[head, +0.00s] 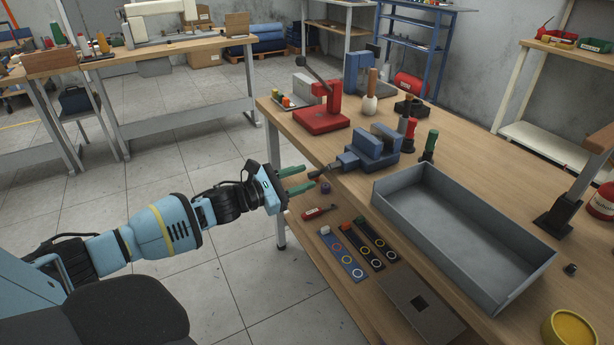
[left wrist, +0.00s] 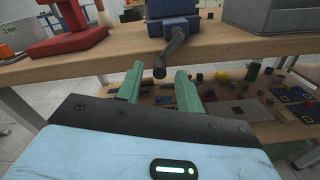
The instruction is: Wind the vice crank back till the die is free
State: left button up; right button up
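The blue vice (head: 368,150) stands at the near left edge of the table, and its body shows at the top of the left wrist view (left wrist: 174,10). Its dark crank (head: 326,170) sticks out past the table edge towards my left gripper (head: 309,177). In the left wrist view the crank (left wrist: 174,45) hangs down at a slant, its rounded end between or just beyond my green fingertips (left wrist: 160,72). The fingers are apart, with a gap on both sides of the crank end. I cannot make out the die in the vice jaws. My right gripper is not in view.
A red press (head: 322,118) stands behind the vice, and a large grey tray (head: 460,240) lies to its right. A lower shelf holds a red tool (head: 319,212) and marked strips (head: 342,255). The floor left of the table is clear.

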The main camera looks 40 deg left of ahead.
pick_arm(q)
jog(key=shift+x, duration=1.1)
grip_shut()
